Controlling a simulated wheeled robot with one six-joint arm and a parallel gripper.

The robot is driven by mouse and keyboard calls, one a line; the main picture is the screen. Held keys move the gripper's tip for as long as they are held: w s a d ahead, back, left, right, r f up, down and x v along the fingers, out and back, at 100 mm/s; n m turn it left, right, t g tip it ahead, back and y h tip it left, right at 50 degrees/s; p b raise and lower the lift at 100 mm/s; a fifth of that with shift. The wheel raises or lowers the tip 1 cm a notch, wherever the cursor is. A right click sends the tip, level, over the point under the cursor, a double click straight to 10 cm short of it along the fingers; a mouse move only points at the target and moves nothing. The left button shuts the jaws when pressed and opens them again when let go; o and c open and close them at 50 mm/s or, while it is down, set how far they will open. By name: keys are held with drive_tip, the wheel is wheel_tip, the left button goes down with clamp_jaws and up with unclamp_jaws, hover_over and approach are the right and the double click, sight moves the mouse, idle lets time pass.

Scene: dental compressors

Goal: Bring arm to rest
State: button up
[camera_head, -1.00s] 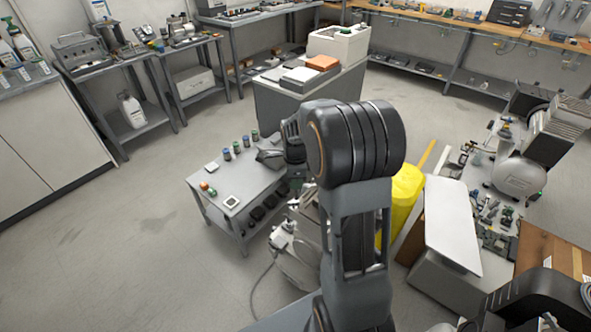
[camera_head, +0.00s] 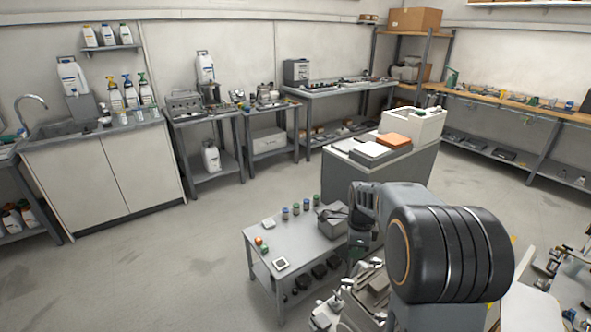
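My arm (camera_head: 450,255) fills the lower right of the head view, its large dark ringed joint nearest the camera. The forearm runs away from the camera, and its far end bends down beside the right side of a low grey table. My gripper (camera_head: 359,243) appears to be at that far end, small, dark and partly hidden by the arm. Whether its fingers are apart or together does not show, and no held thing can be made out.
The low table (camera_head: 262,238) carries several small capped jars, a grey box (camera_head: 333,219) and small parts. A grey cabinet (camera_head: 350,180) with a white machine (camera_head: 412,125) stands behind. Clutter lies below the arm. The floor (camera_head: 150,270) at left is clear.

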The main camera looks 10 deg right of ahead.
drive_tip(key=s+a+r+n+t+p, duration=0.1)
drive_tip(key=s+a+r+n+p, duration=0.1)
drive_tip(key=s+a+r+n, duration=0.3)
drive_tip(key=s+a+r+n+t+p, duration=0.1)
drive_tip(key=s+a+r+n, duration=0.4)
drive_tip(key=s+n, duration=0.6)
drive_tip(key=n+t, duration=0.1)
drive_tip(key=n, duration=0.5)
drive_tip(key=shift+t+p, duration=0.3)
drive_tip(key=shift+p, duration=0.05)
